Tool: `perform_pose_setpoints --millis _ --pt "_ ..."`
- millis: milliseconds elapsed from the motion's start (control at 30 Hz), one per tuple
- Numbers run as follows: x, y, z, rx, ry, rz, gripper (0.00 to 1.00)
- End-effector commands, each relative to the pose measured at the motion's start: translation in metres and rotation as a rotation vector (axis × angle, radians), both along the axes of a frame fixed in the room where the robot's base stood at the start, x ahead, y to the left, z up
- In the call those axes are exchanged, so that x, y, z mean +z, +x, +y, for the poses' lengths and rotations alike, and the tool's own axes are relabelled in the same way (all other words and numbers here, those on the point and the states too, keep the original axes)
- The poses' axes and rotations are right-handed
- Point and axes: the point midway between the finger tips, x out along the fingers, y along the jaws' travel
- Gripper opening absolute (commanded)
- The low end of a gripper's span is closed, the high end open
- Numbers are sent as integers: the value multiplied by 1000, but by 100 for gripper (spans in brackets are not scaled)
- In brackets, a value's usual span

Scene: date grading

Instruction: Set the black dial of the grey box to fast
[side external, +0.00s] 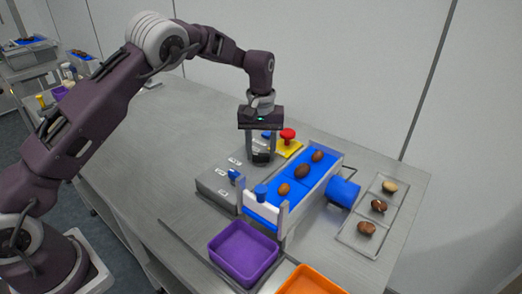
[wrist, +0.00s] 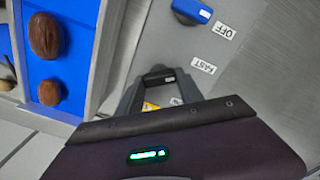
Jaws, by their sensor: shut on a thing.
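The grey box (side external: 213,184) stands on the table left of the blue belt, with white labels on its top. My gripper (side external: 261,159) points down over the far part of the box and is shut on the black dial (side external: 261,157). In the wrist view the dial (wrist: 158,77) shows between my fingers. A FAST label (wrist: 203,66) lies on the box just right of the dial. The dial's pointer is too small or hidden to read, so I cannot tell its setting.
A blue switch (wrist: 192,11) with an OFF label (wrist: 224,30) is on the same box. The belt (side external: 293,186) carries several brown dates. A red button (side external: 287,134) stands behind. A purple bin (side external: 243,252) and orange bin (side external: 309,284) are in front; a clear tray (side external: 356,241) is right.

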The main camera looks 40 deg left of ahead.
Motion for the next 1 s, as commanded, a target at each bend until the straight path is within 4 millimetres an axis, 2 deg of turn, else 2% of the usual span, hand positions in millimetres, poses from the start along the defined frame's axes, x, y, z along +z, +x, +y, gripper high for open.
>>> perform_pose_setpoints --millis 200,233,333,667,1000 --pt "2 1 0 0 -1 -4 3" --pt "2 1 0 0 -1 -4 46" --pt "1 1 0 0 0 -3 65" --pt "4 1 0 0 0 -3 65" --pt "65 1 0 0 1 -4 65"
